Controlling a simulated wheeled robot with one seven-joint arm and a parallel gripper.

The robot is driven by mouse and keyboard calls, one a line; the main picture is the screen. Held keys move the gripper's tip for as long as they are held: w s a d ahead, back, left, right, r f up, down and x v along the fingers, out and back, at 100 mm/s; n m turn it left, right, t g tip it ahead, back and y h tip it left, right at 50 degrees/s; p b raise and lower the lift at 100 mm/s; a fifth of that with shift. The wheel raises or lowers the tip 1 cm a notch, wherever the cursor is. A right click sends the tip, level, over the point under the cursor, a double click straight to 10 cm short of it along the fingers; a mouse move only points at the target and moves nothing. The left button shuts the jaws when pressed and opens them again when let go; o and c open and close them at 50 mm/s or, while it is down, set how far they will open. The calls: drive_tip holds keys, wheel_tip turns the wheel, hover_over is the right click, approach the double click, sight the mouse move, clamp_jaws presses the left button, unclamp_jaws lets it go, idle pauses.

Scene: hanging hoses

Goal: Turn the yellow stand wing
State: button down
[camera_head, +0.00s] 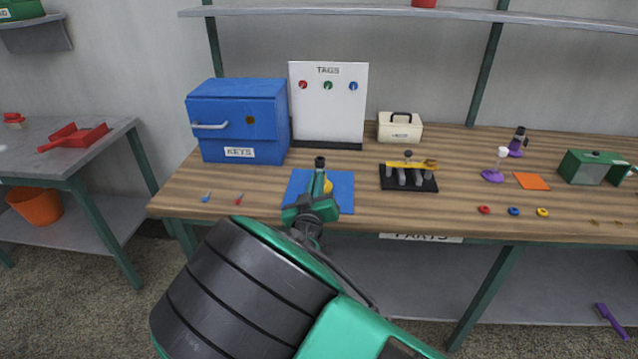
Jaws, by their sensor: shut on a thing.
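A yellow piece (328,186), which looks like the yellow stand wing, shows at the blue mat (342,198) on the wooden bench. Most of it is hidden behind my gripper, so its shape and angle cannot be made out. My green gripper (318,182) is over the mat, shut on the yellow piece. The exact contact between fingers and piece is hidden.
A blue KEYS box (265,125) and a white TAGS board (345,85) stand behind the mat. A black stand with a yellow bar (408,165) is close on the right. Small blue (206,197) and red (239,198) pieces lie left. Free bench lies between.

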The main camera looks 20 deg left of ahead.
drive_tip(key=c, duration=2)
unclamp_jaws()
drive_tip(key=v, duration=1)
drive_tip(key=shift+s, duration=0.35)
drive_tip(key=shift+d, duration=0.15)
